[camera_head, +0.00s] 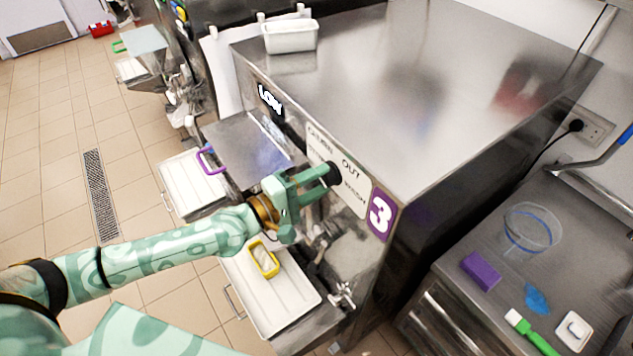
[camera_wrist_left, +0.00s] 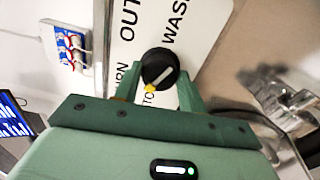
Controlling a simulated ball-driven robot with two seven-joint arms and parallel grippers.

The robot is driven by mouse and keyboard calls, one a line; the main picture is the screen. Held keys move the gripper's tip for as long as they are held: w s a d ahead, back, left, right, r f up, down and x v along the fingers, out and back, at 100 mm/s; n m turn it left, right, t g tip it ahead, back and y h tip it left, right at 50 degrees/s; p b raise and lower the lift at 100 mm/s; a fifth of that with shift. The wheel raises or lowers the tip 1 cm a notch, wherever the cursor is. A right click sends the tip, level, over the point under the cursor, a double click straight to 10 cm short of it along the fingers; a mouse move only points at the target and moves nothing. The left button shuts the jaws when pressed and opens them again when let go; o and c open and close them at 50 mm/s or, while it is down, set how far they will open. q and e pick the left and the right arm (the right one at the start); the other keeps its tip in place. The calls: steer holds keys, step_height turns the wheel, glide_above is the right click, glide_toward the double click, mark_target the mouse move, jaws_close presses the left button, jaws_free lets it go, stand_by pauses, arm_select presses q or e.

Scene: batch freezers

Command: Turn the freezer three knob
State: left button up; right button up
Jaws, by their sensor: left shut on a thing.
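The freezer three knob (camera_head: 333,173) is a black round knob on the white label panel (camera_head: 352,190) at the freezer's front, beside the purple "3" sign (camera_head: 381,216). My left gripper (camera_head: 326,176) reaches it from the left, its fingers on either side of the knob. In the left wrist view the knob (camera_wrist_left: 159,69) has a pale pointer bar and a yellow mark at its lower edge. My left gripper (camera_wrist_left: 160,92) is shut on it there. Words such as "OUT" and "WASH" show around the knob, partly cut off. My right gripper is not in view.
A white tray with a yellow-framed item (camera_head: 264,258) stands below the freezer front. A white container (camera_head: 290,36) sits on the steel top. A side counter (camera_head: 462,217) at right holds a clear bowl (camera_head: 532,229), a purple block (camera_head: 480,271) and a green brush (camera_head: 532,334).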

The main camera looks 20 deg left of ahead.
arm_select(q)
steer(key=n, duration=0.5)
steer(key=shift+b, duration=0.35)
stand_by(0.4)
steer(key=o, duration=1)
steer(key=shift+c, duration=0.2)
steer(key=b+v, duration=0.5)
steer(key=v, duration=1.1)
steer(key=shift+a+b, duration=0.2)
steer(key=shift+b, duration=0.1)
steer(key=shift+s+f, duration=0.1)
steer(key=shift+s, duration=0.05)
